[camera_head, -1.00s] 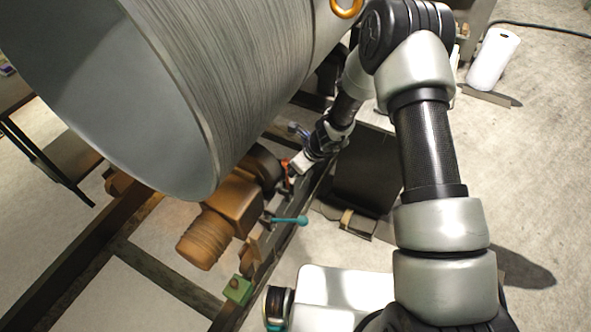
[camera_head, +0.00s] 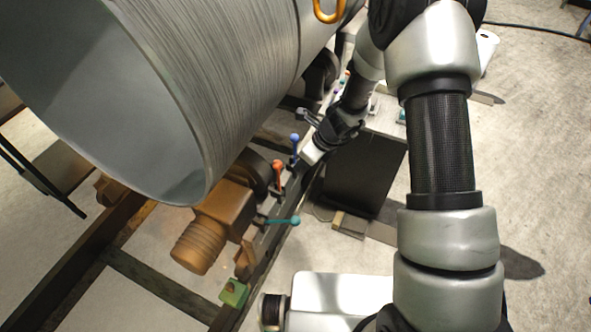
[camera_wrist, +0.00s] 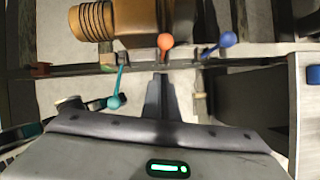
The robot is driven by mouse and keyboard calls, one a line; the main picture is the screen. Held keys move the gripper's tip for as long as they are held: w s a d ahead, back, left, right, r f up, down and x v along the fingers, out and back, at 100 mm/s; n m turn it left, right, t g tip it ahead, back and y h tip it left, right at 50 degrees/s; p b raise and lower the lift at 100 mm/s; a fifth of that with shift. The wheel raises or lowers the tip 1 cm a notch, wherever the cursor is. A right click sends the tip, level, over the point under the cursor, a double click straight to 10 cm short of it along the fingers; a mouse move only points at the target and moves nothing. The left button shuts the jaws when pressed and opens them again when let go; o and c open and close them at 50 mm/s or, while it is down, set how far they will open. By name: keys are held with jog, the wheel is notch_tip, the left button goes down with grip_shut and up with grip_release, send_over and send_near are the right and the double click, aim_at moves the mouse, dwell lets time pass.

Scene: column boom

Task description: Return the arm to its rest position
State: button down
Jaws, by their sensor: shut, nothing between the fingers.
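My gripper (camera_head: 312,153) is shut and empty. It is in the middle of the head view, above the steel rail, at the end of my bent arm. It hangs just right of the lever with the orange knob (camera_head: 278,165) and the lever with the blue knob (camera_head: 295,138). In the wrist view my gripper (camera_wrist: 162,90) points toward the rail, below the orange knob (camera_wrist: 166,41). The blue knob (camera_wrist: 227,39) is to its right and the teal lever (camera_wrist: 115,101) to its left. The gripper appears apart from all three.
The large grey drum (camera_head: 215,80) fills the upper left. An orange-brown motor (camera_head: 196,247) and the rail frame (camera_head: 165,285) lie below it. A dark box-like cabinet (camera_head: 360,178) stands right of my gripper. A white roll (camera_head: 487,48) is at the upper right. Concrete floor is open at right.

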jog(key=shift+s+d+r, duration=0.15)
jog(key=shift+d+r, duration=0.05)
jog(key=shift+r, duration=0.4)
jog(key=s+d+r+n, duration=0.2)
jog(key=r+n, duration=0.2)
jog(key=r, duration=0.4)
jog(key=s+d+r+n+t, duration=0.15)
jog(key=r+n, duration=0.25)
jog(key=r, duration=0.4)
jog(key=s+d+r+n, duration=0.1)
jog(key=s+r+n, duration=0.25)
jog(key=r, duration=0.45)
jog(key=s+d+r+n+t+h, duration=0.1)
jog(key=s+d+r+n+h, duration=0.1)
jog(key=s+d+r+n, duration=0.3)
jog(key=s+d+r+n+t+h, duration=0.1)
jog(key=s+d+r+n, duration=0.4)
jog(key=s, duration=0.7)
jog(key=d+n+h, duration=0.1)
jog(key=d+n, duration=0.1)
jog(key=shift+s+d+r+n+h, duration=0.25)
jog(key=shift+d+r+n+h, duration=0.05)
jog(key=shift+d+r+n, duration=0.1)
